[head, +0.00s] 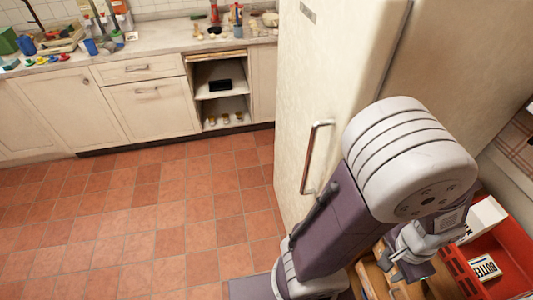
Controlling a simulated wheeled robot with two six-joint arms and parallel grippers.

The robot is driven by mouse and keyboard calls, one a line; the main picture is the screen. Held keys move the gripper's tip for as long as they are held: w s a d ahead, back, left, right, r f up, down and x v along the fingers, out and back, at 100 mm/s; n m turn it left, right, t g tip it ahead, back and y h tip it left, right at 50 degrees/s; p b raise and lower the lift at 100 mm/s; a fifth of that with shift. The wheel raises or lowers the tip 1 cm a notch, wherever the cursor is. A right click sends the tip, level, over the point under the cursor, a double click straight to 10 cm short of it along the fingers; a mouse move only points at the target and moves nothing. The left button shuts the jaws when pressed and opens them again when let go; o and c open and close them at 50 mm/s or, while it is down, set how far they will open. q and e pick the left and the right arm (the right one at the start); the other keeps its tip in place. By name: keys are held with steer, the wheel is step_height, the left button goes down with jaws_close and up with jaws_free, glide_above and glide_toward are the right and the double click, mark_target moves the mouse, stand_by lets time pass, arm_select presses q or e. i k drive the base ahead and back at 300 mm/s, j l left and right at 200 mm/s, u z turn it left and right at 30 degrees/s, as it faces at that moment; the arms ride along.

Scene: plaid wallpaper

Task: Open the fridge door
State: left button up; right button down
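The cream fridge door (325,75) stands right of centre in the head view. A thin dark seam runs between the door and the fridge body (460,50), and the door looks closed. One of my arms, seemingly the right, covers the lower right part of the fridge. Its gripper (398,268) is low at the right, apart from the handle and partly hidden by the arm; its opening is unclear. My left gripper is out of view.
A red crate (510,240) with a butter box (486,268) is at the lower right by my gripper. Counter cabinets (150,105) with a cluttered worktop (165,38) line the back wall. The tiled floor (150,220) left of the fridge is clear.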

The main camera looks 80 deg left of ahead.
mark_target(335, 57)
steer(key=u, duration=2.55)
